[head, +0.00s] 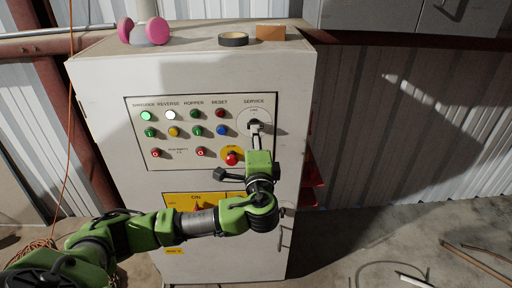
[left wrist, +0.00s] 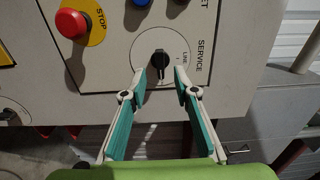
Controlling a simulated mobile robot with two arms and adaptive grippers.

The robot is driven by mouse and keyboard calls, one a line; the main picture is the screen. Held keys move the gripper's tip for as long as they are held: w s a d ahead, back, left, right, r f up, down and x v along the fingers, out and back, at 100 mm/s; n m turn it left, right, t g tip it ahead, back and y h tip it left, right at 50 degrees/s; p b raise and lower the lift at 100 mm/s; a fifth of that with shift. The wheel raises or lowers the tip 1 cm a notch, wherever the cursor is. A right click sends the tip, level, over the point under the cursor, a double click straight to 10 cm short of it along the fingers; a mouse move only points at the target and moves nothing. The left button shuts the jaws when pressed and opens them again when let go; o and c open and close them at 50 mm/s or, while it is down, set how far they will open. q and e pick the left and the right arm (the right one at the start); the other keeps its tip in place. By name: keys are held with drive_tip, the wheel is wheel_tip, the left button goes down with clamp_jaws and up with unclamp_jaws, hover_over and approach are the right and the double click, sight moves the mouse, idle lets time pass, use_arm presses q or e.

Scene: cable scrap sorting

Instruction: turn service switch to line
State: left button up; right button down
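The service switch is a black knob (left wrist: 160,61) on a round white dial, under the word SERVICE on the control panel (head: 180,183). In the left wrist view the panel appears turned, with the small LINE mark to the right of the knob. The knob's long side runs up and down there, not toward that mark. My left gripper (left wrist: 161,78) is open, its two teal-padded fingers on either side of the knob's lower part, with gaps visible. In the head view the gripper (head: 255,126) covers the switch. My right gripper is not in view.
A red stop button (left wrist: 71,23) on a yellow plate sits near the switch, with several coloured buttons beside it. A yellow ON switch plate (head: 178,201) is lower on the cabinet (head: 100,100). A respirator (head: 144,31), black tape roll (head: 233,39) and orange block (head: 270,32) lie on top.

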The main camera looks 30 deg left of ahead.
use_arm(q)
drive_tip(key=shift+b+x, duration=0.6)
drive_tip(key=shift+x, duration=1.9)
drive_tip(key=shift+d, duration=0.1)
clamp_jaws()
